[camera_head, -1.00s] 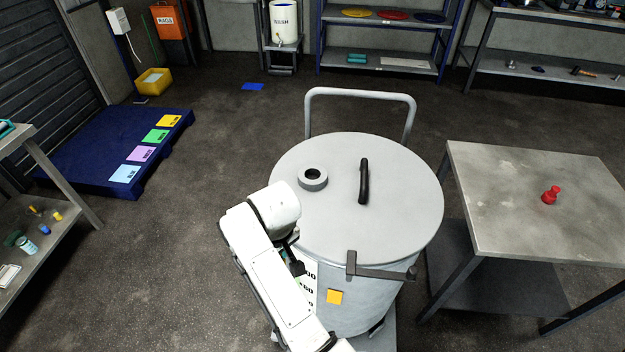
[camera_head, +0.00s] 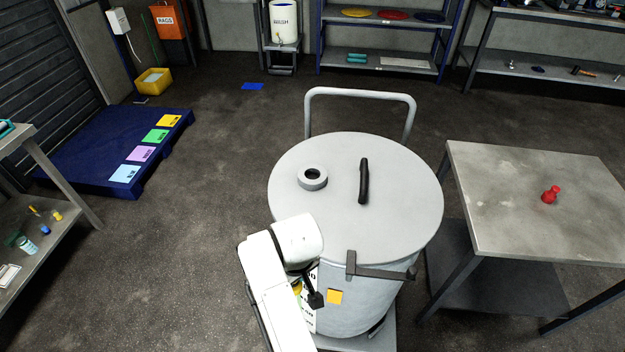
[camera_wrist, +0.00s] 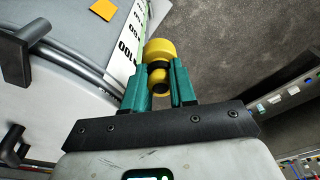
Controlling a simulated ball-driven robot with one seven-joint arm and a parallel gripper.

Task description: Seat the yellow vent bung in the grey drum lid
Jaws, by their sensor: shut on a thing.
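The yellow vent bung (camera_wrist: 160,50) has a wide yellow head, a dark band and a narrower yellow knob. My gripper (camera_wrist: 161,82) has teal fingers shut on it, one on each side, in the wrist view. The grey drum lid (camera_head: 402,215) is round and lies on the drum. A raised grey collar with a dark hole (camera_head: 312,178) stands on its left part. The bung is apart from the lid, beside the drum's near left side and below the lid's rim. In the head view my arm largely hides my gripper and the bung.
A black bar handle (camera_head: 363,181) stands on the lid. A dark clamp lever (camera_head: 380,272) sticks out at the near rim. A grey push rail (camera_head: 360,92) rises behind the drum. A table (camera_head: 500,215) with a red knobbed piece (camera_head: 550,194) stands right.

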